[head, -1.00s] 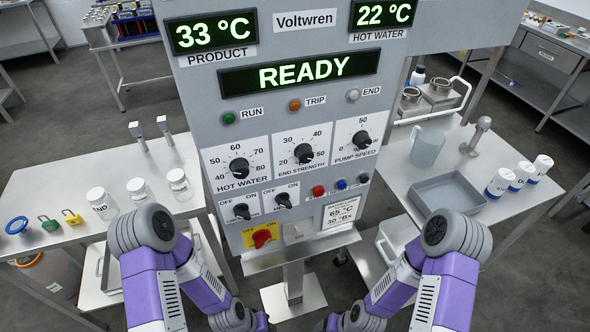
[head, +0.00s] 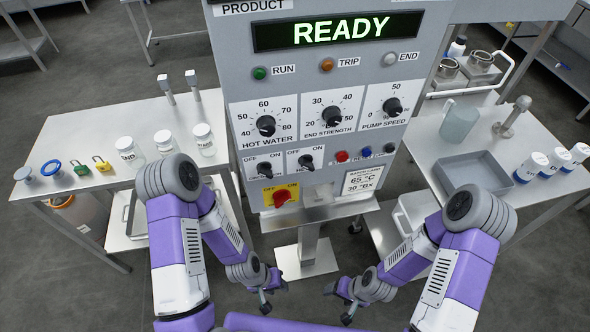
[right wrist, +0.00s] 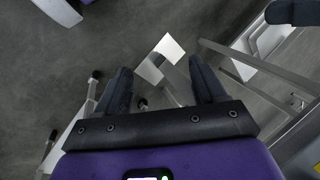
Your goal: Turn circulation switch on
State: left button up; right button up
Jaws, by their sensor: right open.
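Two small black rotary switches marked OFF and ON sit low on the grey panel: a left one (head: 264,168) and a right one (head: 306,161). Their name labels are too small to read, so I cannot tell which is circulation. The right one's pointer leans toward the lower right. My left gripper (head: 273,296) is low in front of the panel, below the switches, with its fingertips apart and empty. My right gripper (head: 338,304) is low to the right of it, open and empty. In the right wrist view its open fingers (right wrist: 161,82) point over the floor.
A red main knob (head: 283,197) on a yellow plate sits below the switches, above a steel ledge (head: 325,212). Three larger dials and a READY display (head: 338,31) are higher up. Side tables with jars (head: 204,140) and a grey tray (head: 472,172) flank the panel.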

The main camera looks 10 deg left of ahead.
aim_at(264, 168)
jog(key=k, duration=1)
jog(key=u, duration=1.9)
jog(key=i, duration=1.15)
jog(key=z, duration=1.9)
